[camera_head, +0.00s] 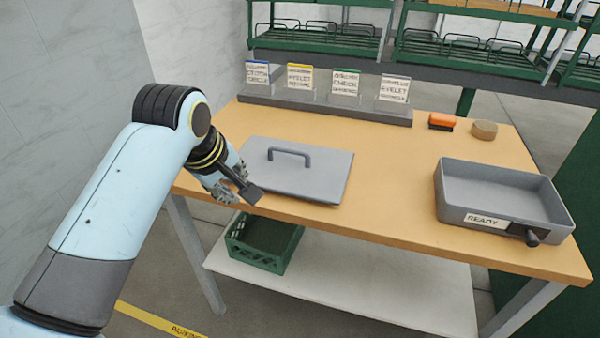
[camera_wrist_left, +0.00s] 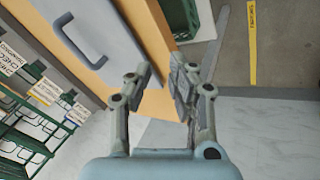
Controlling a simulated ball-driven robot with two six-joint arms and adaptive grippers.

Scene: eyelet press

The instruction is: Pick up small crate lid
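The small crate lid (camera_head: 310,178) is a flat grey plate with a raised bar handle (camera_head: 290,153). It lies on the left part of the wooden table, near the front edge. In the left wrist view the lid (camera_wrist_left: 97,22) is at the upper left, with its handle (camera_wrist_left: 78,42) visible. My left gripper (camera_head: 236,190) is beside the lid's left end, at the table's front left edge, apart from the handle. In the left wrist view the gripper (camera_wrist_left: 160,75) has its fingers apart with nothing between them. My right gripper is not in view.
A grey tray marked READY (camera_head: 475,220) stands at the table's right. A rack of labelled cards (camera_head: 325,110) runs along the back. An orange-and-black block (camera_head: 441,122) and a tan round item (camera_head: 484,130) sit behind. A green crate (camera_head: 264,242) is on the lower shelf.

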